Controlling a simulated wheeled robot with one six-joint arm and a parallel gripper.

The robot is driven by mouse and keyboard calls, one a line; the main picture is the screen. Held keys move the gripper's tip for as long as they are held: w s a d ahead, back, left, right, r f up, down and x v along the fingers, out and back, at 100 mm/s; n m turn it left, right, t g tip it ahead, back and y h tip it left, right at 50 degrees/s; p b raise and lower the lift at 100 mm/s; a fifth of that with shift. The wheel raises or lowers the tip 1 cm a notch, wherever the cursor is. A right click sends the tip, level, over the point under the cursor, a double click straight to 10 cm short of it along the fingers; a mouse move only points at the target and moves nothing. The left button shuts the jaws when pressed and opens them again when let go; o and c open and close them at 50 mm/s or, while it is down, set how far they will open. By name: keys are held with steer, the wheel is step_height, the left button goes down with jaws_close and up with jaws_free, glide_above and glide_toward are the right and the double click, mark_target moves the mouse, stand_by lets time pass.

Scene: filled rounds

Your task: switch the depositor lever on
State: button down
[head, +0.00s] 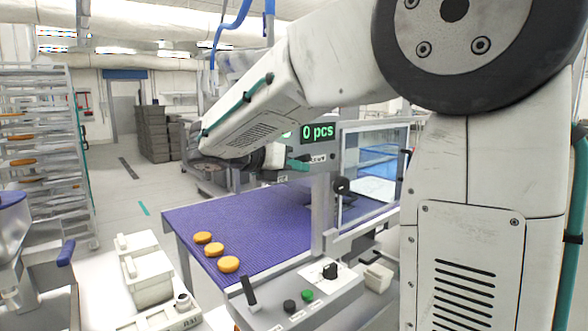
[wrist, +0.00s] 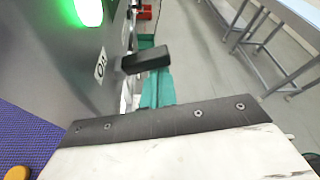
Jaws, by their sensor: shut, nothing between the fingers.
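The depositor panel (head: 320,147) carries a green "0 pcs" display (head: 317,132) in the head view. In the wrist view a black lever handle (wrist: 146,60) sticks out from the grey panel side (wrist: 45,55), close to a white label (wrist: 100,66) reading "ON" and a lit green lamp (wrist: 88,10). My gripper (head: 299,165) is at the panel, its teal fingers shut and empty. In the wrist view my gripper's fingers (wrist: 157,88) lie right behind or beside the black handle; I cannot tell whether they touch. The lever is hard to make out in the head view.
A purple belt (head: 200,222) with several round buns (head: 228,264) runs below the panel. A control box (head: 295,297) with another black lever (head: 248,291) and buttons stands in front. A clear guard (head: 375,165) is at right. White tubs (head: 147,270) stand at left.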

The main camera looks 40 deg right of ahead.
steer(key=shift+r, duration=0.95)
step_height(320, 180, down, 4)
steer(key=s, duration=0.2)
steer(key=v, duration=0.9)
steer(key=shift+w+a+f, duration=0.25)
steer(key=shift+w+a, duration=0.05)
steer(key=shift+a, duration=0.15)
